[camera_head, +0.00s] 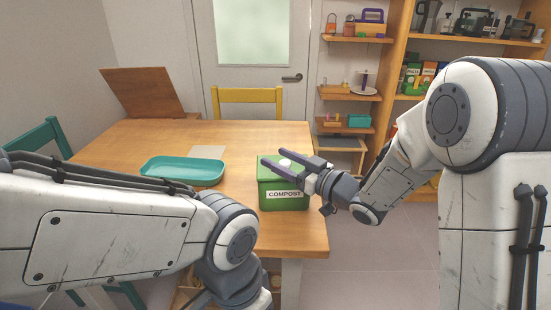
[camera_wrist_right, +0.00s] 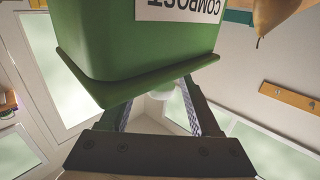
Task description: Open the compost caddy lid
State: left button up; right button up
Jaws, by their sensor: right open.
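The green compost caddy (camera_head: 284,199) stands upright near the right front corner of the wooden table, with a white COMPOST label on its front. Its green lid looks closed. A white knob (camera_head: 285,162) sits on top of the lid. My right gripper (camera_head: 274,157) is open and reaches in from the right over the lid, with its fingers about level with the knob. The right wrist view shows the caddy (camera_wrist_right: 120,42) inverted, with the knob (camera_wrist_right: 161,88) between the spread fingers. I cannot tell whether either finger touches it. My left gripper is out of view; only its arm shows.
A teal tray (camera_head: 182,171) lies on the table (camera_head: 235,225), left of the caddy. A brown board (camera_head: 142,92) leans at the back left. A yellow chair (camera_head: 247,97) stands behind the table, and shelves (camera_head: 348,90) rise at the right. The table behind the caddy is mostly clear.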

jog(key=shift+x, duration=0.8)
grip_shut()
dwell(0.9)
